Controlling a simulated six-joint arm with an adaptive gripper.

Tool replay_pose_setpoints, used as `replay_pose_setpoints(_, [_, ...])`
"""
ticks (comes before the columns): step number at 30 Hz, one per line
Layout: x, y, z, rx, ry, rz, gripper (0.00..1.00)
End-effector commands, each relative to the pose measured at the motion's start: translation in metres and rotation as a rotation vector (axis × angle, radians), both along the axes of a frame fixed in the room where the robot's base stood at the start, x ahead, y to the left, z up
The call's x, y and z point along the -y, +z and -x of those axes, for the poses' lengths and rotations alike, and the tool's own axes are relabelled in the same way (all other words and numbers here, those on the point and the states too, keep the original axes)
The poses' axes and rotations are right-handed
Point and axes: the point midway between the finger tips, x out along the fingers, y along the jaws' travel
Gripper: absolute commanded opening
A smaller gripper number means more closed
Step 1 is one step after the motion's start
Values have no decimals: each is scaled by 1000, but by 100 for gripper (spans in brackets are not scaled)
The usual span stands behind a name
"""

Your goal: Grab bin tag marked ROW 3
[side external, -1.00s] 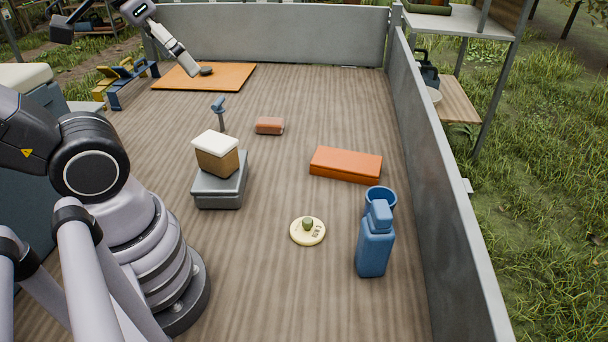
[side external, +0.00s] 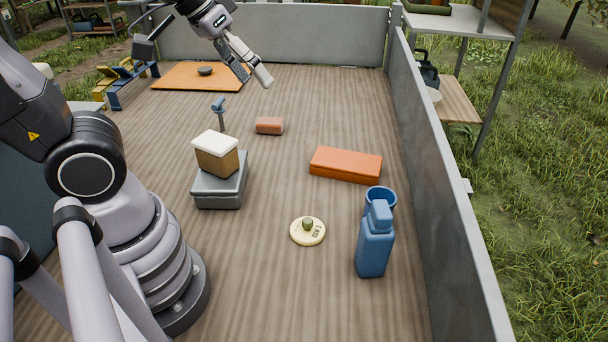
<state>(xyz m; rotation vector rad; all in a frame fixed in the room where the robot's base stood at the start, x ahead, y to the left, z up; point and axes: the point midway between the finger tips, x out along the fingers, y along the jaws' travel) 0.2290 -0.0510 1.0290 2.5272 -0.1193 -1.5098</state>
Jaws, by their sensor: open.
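The bin tag (side external: 297,233) is a round cream disc with dark lettering and a green knob on top. It lies flat on the wooden deck, left of the blue bottle. The lettering is small and appears upside down, but looks like ROW 3. My gripper (side external: 256,80) is open and empty in the upper part of the side view. It hangs above the far part of the deck, well away from the tag, with its fingers pointing down and to the right. Nothing hides the tag.
A blue bottle (side external: 374,250) and blue cup (side external: 387,195) stand right of the tag. An orange box (side external: 346,165) lies behind. A grey case (side external: 219,193) carries a brown box with white lid (side external: 217,154). A reddish block (side external: 270,126) and orange mat (side external: 190,78) lie farther back. Grey walls (side external: 440,150) edge the deck.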

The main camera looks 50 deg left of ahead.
Motion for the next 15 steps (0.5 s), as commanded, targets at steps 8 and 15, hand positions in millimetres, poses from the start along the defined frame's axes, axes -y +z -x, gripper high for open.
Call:
replay_pose_setpoints(8, [78, -99, -84, -66, 229, 173, 56])
replay_pose_setpoints(15, [99, -213, -102, -19, 489, 84, 56])
